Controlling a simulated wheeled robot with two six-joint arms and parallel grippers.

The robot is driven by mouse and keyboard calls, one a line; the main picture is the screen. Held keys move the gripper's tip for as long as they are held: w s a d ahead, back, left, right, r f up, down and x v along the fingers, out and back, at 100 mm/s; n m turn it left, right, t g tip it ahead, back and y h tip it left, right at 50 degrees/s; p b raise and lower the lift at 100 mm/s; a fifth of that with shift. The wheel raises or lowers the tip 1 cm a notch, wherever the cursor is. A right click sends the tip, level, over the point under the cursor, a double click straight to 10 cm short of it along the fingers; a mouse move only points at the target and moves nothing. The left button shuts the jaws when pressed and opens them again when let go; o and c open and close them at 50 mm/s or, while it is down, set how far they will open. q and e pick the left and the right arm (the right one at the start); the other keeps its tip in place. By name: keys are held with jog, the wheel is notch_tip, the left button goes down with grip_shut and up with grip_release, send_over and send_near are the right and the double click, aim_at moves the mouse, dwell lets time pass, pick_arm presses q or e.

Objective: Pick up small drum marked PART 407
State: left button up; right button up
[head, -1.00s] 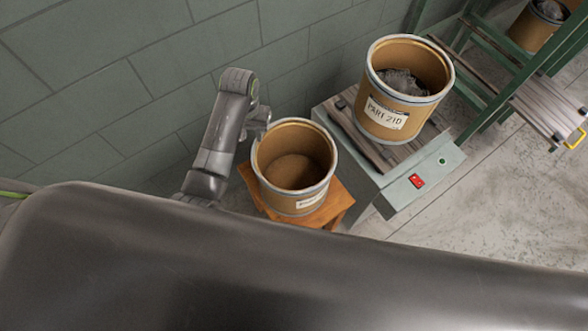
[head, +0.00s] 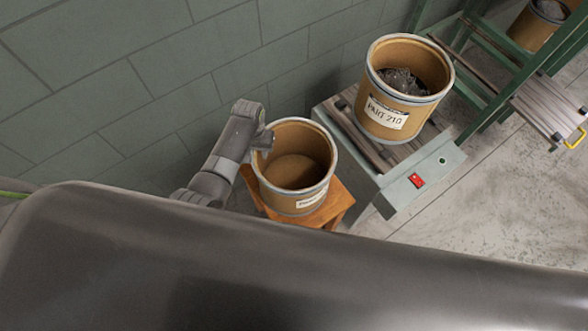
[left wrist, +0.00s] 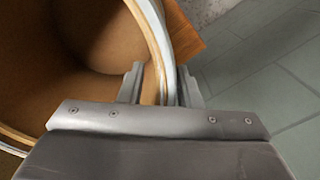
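The small drum (head: 327,178) is an open, empty-looking brown fibre drum with a pale rim. It stands upright on an orange-brown wooden stand (head: 338,207). My left gripper (head: 264,140) is at the drum's left rim. In the left wrist view, the two fingers of my left gripper (left wrist: 161,72) are apart, one inside the drum (left wrist: 85,35) and one outside, with the rim between them. Firm contact is not clear. My right gripper is not in view.
A larger drum labelled PART 210 (head: 388,112), with dark contents, stands on a grey roller bench (head: 395,198) with a red switch. Green racking (head: 490,100) with another drum (head: 536,32) is at the right. A block wall (head: 120,80) is close behind the arm.

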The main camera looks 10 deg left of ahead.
pick_arm(q)
jog(key=shift+f, duration=0.1)
grip_shut()
dwell(1.4)
